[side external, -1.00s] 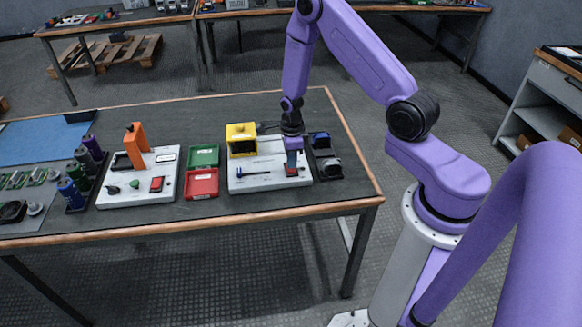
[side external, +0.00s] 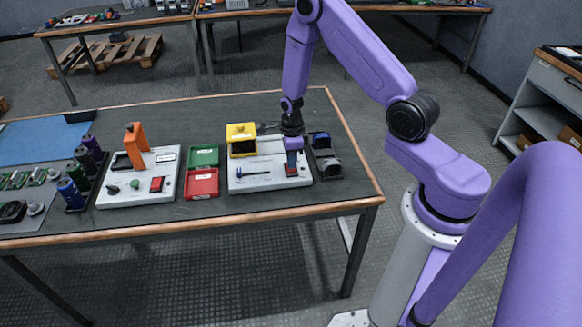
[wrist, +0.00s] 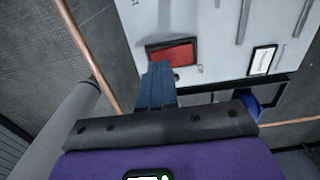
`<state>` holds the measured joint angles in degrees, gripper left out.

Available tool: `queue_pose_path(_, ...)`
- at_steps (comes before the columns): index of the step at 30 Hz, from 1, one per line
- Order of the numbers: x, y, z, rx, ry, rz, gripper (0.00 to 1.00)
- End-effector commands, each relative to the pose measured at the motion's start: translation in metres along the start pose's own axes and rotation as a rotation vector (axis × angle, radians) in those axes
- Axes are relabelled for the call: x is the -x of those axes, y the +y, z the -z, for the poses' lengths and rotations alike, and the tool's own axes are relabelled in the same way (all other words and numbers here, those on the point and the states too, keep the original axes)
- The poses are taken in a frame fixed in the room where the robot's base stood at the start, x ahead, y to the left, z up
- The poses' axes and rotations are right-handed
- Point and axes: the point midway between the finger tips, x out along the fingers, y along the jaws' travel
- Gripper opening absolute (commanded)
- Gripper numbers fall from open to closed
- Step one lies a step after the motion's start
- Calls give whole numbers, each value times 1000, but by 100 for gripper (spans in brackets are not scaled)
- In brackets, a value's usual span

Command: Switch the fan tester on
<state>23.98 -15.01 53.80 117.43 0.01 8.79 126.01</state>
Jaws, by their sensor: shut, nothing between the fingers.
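A white panel with a yellow box (side external: 241,139) stands on the right part of the bench; I take this white panel (side external: 262,184) to be the fan tester. A red rocker switch in a dark frame (wrist: 172,53) sits on it, and shows in the side view just under my gripper (side external: 291,165). My gripper (wrist: 158,72) is shut and empty, its blue fingertips pointing at the switch's lower left edge in the wrist view. The tips overlap the frame edge there; I cannot tell whether they touch. The rocker's exact tilt is not clear.
A second white panel (side external: 115,200) with an orange arm (side external: 137,145) and its own red switch (side external: 157,184) stands to the left. Green (side external: 204,156) and red (side external: 201,184) bins lie between the panels. A dark tray (side external: 328,168) stands just right of my gripper.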

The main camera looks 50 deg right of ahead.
Motion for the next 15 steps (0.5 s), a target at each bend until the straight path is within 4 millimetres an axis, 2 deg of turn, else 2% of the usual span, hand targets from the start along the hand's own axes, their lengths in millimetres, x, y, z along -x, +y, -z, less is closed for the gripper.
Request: queue_pose_path(15,-7,0,0,0,0,0,0)
